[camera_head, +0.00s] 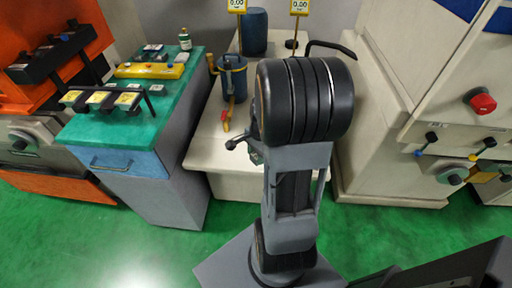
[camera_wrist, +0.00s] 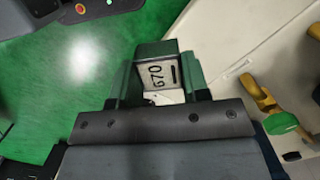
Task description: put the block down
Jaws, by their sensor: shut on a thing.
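The block (camera_wrist: 158,74) shows in the wrist view as a dark green body with a pale face marked "670". My gripper (camera_wrist: 160,84) is shut on it, with one finger on each side. The block is in the air, with green floor to its left and a pale machine surface to its right. In the head view my arm stands in the middle and mostly hides my gripper and the block. I cannot tell from these views how high the block is held.
A teal-topped cabinet (camera_head: 135,128) with yellow gauges (camera_head: 100,99) and a yellow strip (camera_head: 150,71) stands left. A pale machine bed (camera_head: 205,150) carries a blue canister (camera_head: 233,79). A pale machine (camera_head: 390,150) stands right. Green floor (camera_head: 110,235) is open at the front left.

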